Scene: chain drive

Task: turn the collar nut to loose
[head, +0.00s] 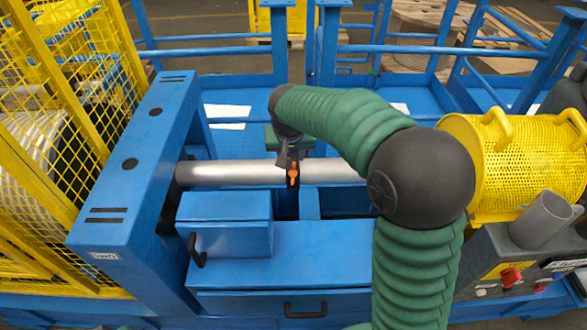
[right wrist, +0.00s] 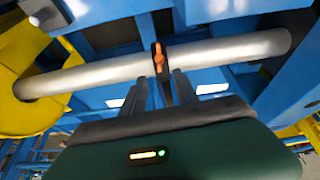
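A silver shaft (head: 235,172) runs level from the blue housing toward the yellow mesh guard. A dark collar with an orange marker, which I take as the collar nut (head: 293,176), sits around the shaft. It also shows in the right wrist view (right wrist: 160,62), with its dark part reaching toward my gripper. My right gripper (head: 287,158) is at the collar, partly hidden by my own arm in the head view. In the right wrist view its two grey fingers (right wrist: 160,88) stand apart, one on each side of the dark part. Contact is not clear. My left gripper is not in view.
A blue housing (head: 135,150) stands left of the shaft, with a yellow cage (head: 70,60) beyond. A blue box with a handle (head: 225,225) lies in front. A yellow perforated guard (head: 510,160) is at the right. Blue rails (head: 400,50) cross behind.

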